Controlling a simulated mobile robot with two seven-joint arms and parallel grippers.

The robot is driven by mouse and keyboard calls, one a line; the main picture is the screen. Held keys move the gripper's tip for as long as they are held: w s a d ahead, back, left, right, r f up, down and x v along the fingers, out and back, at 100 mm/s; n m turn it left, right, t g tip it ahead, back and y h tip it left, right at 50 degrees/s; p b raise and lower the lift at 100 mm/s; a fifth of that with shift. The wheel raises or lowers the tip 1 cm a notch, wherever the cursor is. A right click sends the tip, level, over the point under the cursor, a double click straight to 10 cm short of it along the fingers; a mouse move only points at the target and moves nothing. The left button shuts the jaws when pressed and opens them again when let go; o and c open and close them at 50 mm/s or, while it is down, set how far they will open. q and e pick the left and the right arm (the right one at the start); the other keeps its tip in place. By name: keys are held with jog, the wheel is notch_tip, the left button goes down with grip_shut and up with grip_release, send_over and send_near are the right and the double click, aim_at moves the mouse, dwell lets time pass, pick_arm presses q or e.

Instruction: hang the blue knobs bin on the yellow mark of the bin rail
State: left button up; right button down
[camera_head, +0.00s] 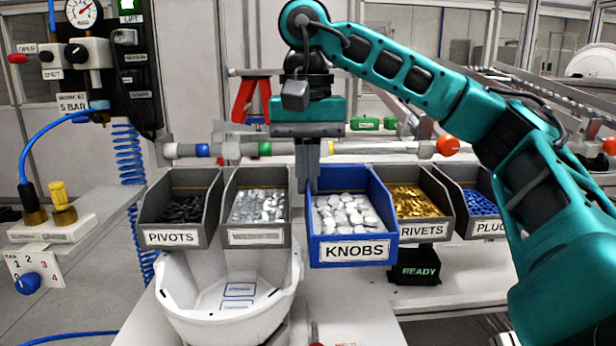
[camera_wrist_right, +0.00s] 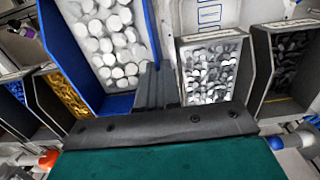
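The blue knobs bin (camera_head: 350,250), full of white round knobs, is upright between the grey bins in the head view. It also shows in the wrist view (camera_wrist_right: 72,62). My right gripper (camera_head: 308,185) points down at the bin's back left corner. Its fingers (camera_wrist_right: 157,85) are close together on the blue side wall, so it looks shut on the bin. The bin rail (camera_head: 390,147) runs behind the bins. Its yellow mark (camera_head: 330,148) shows just behind the blue bin's back edge. Whether the bin touches the rail is hidden. My left gripper is not in view.
Grey bins of pivots (camera_head: 172,239) and silver parts (camera_head: 256,238) stand close on the left; rivets (camera_head: 424,231) and plugs (camera_head: 483,228) bins stand on the right. A black READY box (camera_head: 415,272) is below right.

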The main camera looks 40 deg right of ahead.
jog(key=w+d+f, duration=0.2)
jog(key=w+d, duration=0.4)
jog(key=w, duration=0.1)
jog(key=shift+w+d+f+b, duration=0.15)
jog(key=shift+f+b, duration=0.05)
jog(key=shift+b, duration=0.25)
dwell(1.0)
jog(key=c, duration=1.2)
grip_release()
jog(key=shift+c, duration=0.2)
notch_tip(320, 180, up, 13)
jog(key=shift+p, duration=0.45)
